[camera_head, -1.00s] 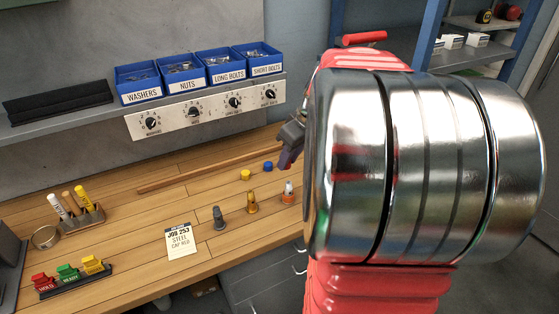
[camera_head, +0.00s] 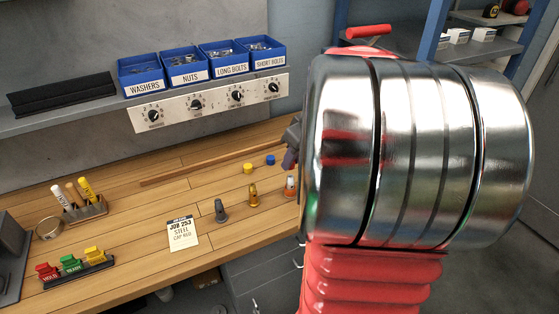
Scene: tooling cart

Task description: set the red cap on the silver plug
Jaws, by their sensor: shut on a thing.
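The silver plug (camera_head: 220,211) appears to be the grey one standing upright on the wooden bench, right of the job card. A brass plug (camera_head: 253,195) and a whitish-orange plug (camera_head: 290,186) stand to its right. My gripper (camera_head: 289,159) shows only as a dark sliver at the left edge of my large arm joint, above and behind the whitish-orange plug. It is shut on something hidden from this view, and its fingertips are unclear. No red cap is visible on the bench, so the held thing is likely the red cap.
A yellow cap (camera_head: 248,168) and a blue cap (camera_head: 270,160) lie behind the plugs, near a long wooden rod (camera_head: 205,168). The job card (camera_head: 182,234) lies left of the plugs. A marker holder (camera_head: 86,210) stands farther left. My arm hides the bench's right side.

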